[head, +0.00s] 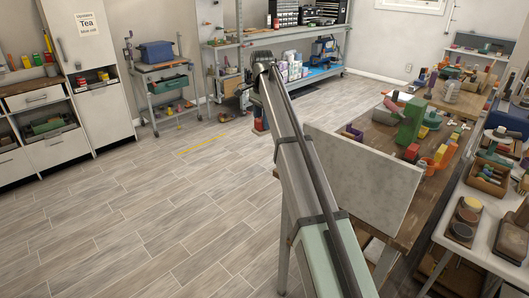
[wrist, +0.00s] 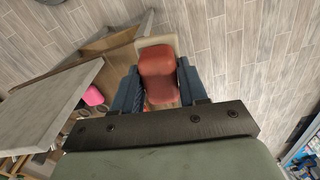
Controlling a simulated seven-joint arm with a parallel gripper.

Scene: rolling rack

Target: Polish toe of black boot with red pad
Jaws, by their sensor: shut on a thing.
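The red pad (wrist: 158,68) sits between the two blue fingers of my gripper (wrist: 159,76) in the wrist view. The fingers press on its left and right sides. A pale tan part shows at the pad's far end. In the head view my gripper (head: 260,123) hangs above the floor beyond the pale panel, at the far end of my arm, with a little red showing at it. I cannot make out the black boot for certain in either view. Dark shapes beside the arm near the shelving are too small to tell.
A workbench (head: 390,135) crowded with blocks and tools stands at the right, with an upright pale panel (head: 365,165) on its near edge. Metal shelving (head: 285,40) stands at the back. A small cart (head: 165,85) is at the left back. The floor (head: 150,215) at left is clear.

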